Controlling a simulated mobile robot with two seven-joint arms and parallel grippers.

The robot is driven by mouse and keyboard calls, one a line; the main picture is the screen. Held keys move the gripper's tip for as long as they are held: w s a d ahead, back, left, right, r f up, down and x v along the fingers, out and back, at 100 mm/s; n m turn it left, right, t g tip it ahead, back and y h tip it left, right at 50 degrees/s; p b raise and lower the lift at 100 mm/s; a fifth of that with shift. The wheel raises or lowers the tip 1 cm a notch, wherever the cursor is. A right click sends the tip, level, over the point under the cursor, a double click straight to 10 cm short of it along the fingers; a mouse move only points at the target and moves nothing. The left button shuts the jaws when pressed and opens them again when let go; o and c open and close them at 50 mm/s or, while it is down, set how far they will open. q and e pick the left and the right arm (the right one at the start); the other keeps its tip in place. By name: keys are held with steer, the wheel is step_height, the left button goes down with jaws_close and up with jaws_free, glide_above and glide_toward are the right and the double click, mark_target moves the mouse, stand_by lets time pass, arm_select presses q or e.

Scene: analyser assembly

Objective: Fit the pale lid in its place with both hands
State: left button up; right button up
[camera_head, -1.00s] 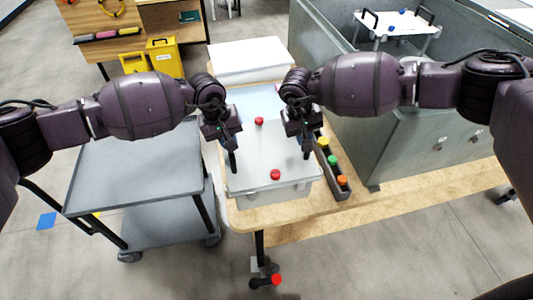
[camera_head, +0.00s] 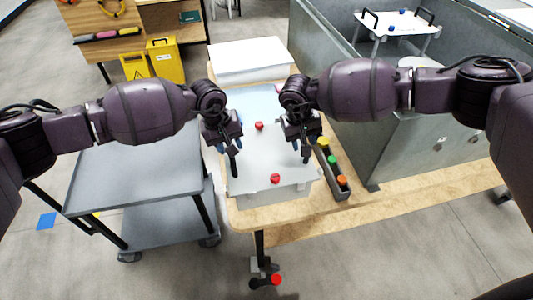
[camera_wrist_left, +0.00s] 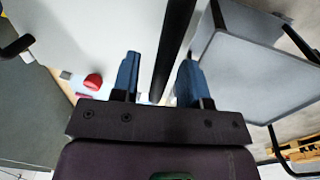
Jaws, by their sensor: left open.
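The pale lid (camera_head: 262,160) is a flat plate with two red knobs, lying over a light box (camera_head: 272,196) on the table. Dark upright handles stand at its left and right sides. My left gripper (camera_head: 228,146) is at the left handle (camera_head: 234,166). In the left wrist view, the left gripper (camera_wrist_left: 158,82) is open, with the dark handle (camera_wrist_left: 172,50) between its blue-tipped fingers; a red knob (camera_wrist_left: 93,82) shows beside them. My right gripper (camera_head: 304,140) is at the right handle (camera_head: 306,153); its fingers are too small to read. The lid's fit is unclear.
A narrow rack (camera_head: 334,170) with coloured caps stands right of the box. A grey cart (camera_head: 135,180) is at the left. A white block (camera_head: 250,60) lies behind on the table.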

steer(key=shift+a+r, duration=0.1)
steer(key=shift+r, duration=0.4)
arm_select(q)
step_height(320, 180, up, 12)
steer(key=a, duration=0.2)
steer(key=shift+s+a, duration=0.15)
steer(key=shift+s, duration=0.05)
arm_select(e)
step_height(320, 180, up, 11)
steer(key=a, duration=0.2)
steer(key=shift+s, duration=0.25)
arm_select(q)
steer(key=shift+f, duration=0.15)
arm_select(e)
steer(key=shift+f, duration=0.15)
